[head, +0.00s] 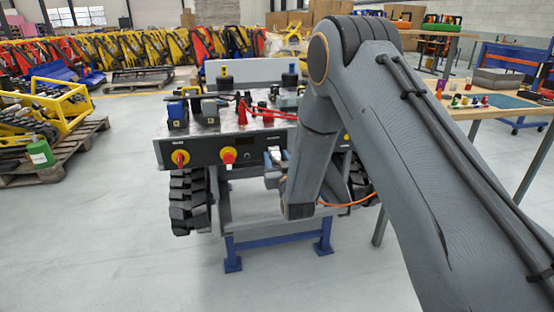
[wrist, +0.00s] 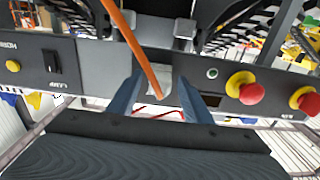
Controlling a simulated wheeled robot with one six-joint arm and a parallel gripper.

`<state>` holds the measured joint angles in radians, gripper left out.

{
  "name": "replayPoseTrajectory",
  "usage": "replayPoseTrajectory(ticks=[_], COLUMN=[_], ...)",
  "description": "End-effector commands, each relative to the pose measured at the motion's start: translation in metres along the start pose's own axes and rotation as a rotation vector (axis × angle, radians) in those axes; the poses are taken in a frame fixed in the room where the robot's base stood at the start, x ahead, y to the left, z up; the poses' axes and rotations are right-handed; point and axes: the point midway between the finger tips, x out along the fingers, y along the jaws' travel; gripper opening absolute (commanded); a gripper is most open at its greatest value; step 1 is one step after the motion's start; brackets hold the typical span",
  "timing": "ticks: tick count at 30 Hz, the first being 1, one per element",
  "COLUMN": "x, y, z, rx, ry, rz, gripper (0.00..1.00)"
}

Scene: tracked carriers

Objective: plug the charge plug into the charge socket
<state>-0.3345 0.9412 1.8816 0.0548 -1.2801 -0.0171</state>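My gripper (wrist: 161,80) is in front of the carrier's control panel, its two blue-grey fingers pointing at the panel. The charge plug (wrist: 159,88), a pale grey block with an orange cable (wrist: 137,43) at its rear, sits between the fingers, which appear closed on it. In the head view my gripper (head: 275,161) is partly hidden by my arm, and the plug cannot be made out. I cannot pick out the charge socket with certainty; the panel area straight ahead of the plug is covered by the plug and fingers.
The panel carries red-and-yellow knobs (head: 228,155), a small round fitting (wrist: 212,73) and a black rocker switch (wrist: 52,61). The tracked carrier (head: 205,152) rests on a blue stand (head: 278,240). A workbench (head: 480,112) stands to the right.

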Motion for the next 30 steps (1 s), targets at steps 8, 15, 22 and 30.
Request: replayPoseTrajectory(ticks=[8,15,22,30], x=[-0.001,-0.026,-0.062,-0.077], y=[0.000,0.000,0.000,0.002], z=[0.000,-0.001,0.000,-0.006], rx=[0.000,0.000,0.000,0.002], ry=[0.000,-0.001,-0.002,-0.043], rz=[0.000,0.000,0.000,0.002], gripper=[0.46,0.46,0.46,0.46])
